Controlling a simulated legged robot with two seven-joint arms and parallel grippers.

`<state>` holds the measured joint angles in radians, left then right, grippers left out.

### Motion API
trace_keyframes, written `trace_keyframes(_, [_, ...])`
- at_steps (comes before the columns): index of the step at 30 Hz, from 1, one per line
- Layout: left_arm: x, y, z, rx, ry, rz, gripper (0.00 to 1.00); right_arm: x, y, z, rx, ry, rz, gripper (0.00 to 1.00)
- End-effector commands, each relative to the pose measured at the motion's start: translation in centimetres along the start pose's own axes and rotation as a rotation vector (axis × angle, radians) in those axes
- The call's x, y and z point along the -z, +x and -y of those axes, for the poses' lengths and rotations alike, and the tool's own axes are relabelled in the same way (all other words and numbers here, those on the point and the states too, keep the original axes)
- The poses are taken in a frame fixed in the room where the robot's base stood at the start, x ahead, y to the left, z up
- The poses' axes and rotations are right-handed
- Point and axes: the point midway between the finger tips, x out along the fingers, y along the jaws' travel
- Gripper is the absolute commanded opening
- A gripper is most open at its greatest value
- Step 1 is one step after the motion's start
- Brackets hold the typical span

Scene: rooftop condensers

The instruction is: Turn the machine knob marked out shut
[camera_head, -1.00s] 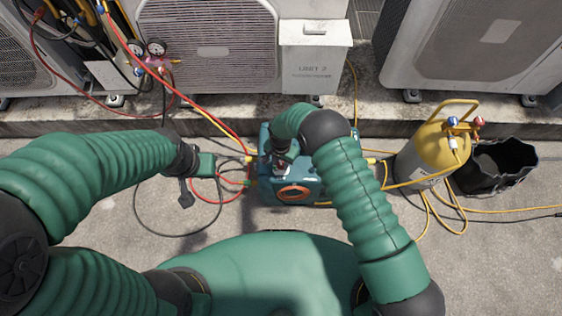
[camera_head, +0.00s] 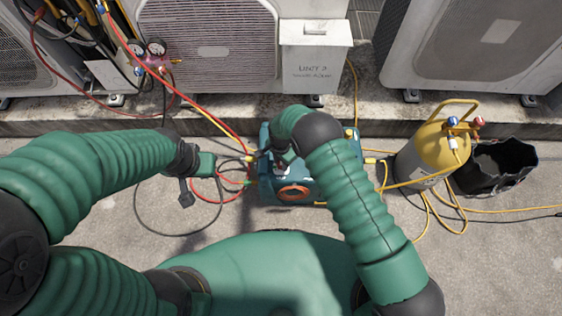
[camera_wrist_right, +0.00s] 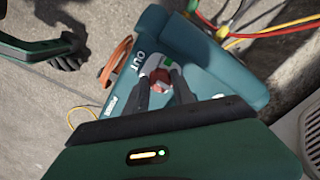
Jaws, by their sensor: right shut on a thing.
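The teal machine (camera_head: 332,186) sits on the concrete, with an orange ring (camera_head: 293,192) on its near side. In the right wrist view, white letters OUT mark the machine's top (camera_wrist_right: 190,55). Beside them is a small knob (camera_wrist_right: 160,76) with red, white and green parts. My right gripper (camera_wrist_right: 162,82) is shut on this knob, with a dark finger on each side.
A yellow cylinder (camera_head: 425,150) and an open black bag (camera_head: 495,168) stand at right. Condenser units line the back. Loose hoses lie on the concrete.

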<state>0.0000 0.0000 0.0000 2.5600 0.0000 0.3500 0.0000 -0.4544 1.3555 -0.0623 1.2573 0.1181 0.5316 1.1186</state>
Motion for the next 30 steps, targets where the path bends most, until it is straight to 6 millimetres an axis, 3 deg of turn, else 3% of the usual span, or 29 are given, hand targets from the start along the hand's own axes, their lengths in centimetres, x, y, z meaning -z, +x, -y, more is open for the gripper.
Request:
trace_keyframes(2, [0.0, 0.0, 0.0, 0.0, 0.0, 0.0, 0.0, -0.2, 0.0, 0.2, 0.004, -0.001, 0.002, 0.0])
trace_keyframes(3, [0.0, 0.0, 0.0, 0.0, 0.0, 0.0, 0.0, -0.2, 0.0, 0.2, 0.004, -0.001, 0.002, 0.34])
trace_keyframes(7, [0.0, 0.0, 0.0, 0.0, 0.0, 0.0, 0.0, -0.1, 0.0, 0.1, 0.003, -0.001, 0.001, 0.51])
trace_keyframes(16, [0.0, -0.1, 0.0, 0.0, 0.0, 0.0, 0.0, -0.1, -0.1, 0.1, 0.002, -0.001, 0.001, 0.52])
trace_keyframes(19, [0.1, -0.5, 0.0, 0.0, 0.0, 0.0, 0.0, 0.0, -1.1, 0.1, 0.002, -0.001, 0.0, 0.52])
trace_keyframes(23, [0.4, -1.9, 0.0, 0.0, 0.0, 0.0, 0.0, 0.0, -4.2, 0.2, 0.003, -0.001, 0.0, 0.52])
trace_keyframes(30, [1.0, -4.3, 0.0, 0.0, 0.0, 0.0, 0.0, 0.0, -11.4, 0.2, 0.004, -0.001, -0.001, 0.52])
